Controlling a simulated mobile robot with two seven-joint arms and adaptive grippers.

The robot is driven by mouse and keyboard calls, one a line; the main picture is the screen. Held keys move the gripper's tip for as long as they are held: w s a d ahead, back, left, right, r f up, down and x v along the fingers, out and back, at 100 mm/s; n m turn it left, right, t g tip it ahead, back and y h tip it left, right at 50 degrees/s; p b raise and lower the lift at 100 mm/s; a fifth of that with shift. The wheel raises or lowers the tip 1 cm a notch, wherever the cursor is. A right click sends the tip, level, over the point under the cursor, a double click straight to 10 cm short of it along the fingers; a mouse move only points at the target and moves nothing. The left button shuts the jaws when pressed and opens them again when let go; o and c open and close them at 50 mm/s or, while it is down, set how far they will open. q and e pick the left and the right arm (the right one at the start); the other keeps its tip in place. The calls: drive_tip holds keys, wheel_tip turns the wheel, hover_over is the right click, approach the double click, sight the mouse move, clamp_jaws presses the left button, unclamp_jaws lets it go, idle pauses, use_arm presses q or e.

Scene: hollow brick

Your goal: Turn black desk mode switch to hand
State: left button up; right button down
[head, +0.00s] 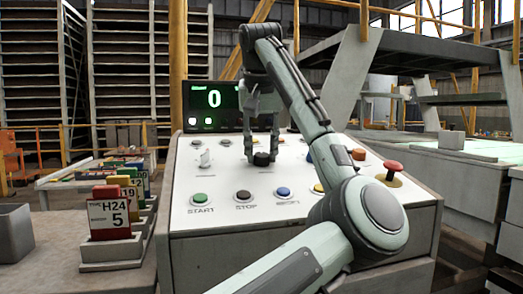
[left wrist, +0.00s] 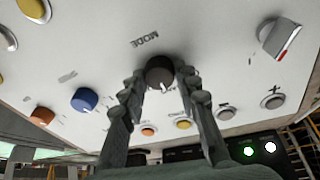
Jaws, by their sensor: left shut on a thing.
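The black desk mode switch (head: 262,159) is a round knob on the sloped white desk panel. In the left wrist view the knob (left wrist: 160,70) sits beside the printed word MODE, which appears upside down. A small white mark shows on the knob's edge, on the side facing the bottom of that picture. My left gripper (head: 261,150) points down at the panel. In the left wrist view its two fingers (left wrist: 160,78) are shut on the knob from both sides. The position labels around the knob are not legible. My right gripper is not in view.
A grey selector (head: 205,159) stands left of the knob. Green START (head: 200,198), STOP (head: 243,196) and blue (head: 283,192) buttons line the front. A red mushroom button (head: 393,168) stands at right. A screen (head: 212,107) shows 0. Card trays (head: 113,250) stand left of the desk.

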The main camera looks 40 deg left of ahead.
use_arm(q)
drive_tip(key=o, duration=1.2)
drive_tip(key=shift+c, duration=0.2)
drive_tip(key=v, duration=1.2)
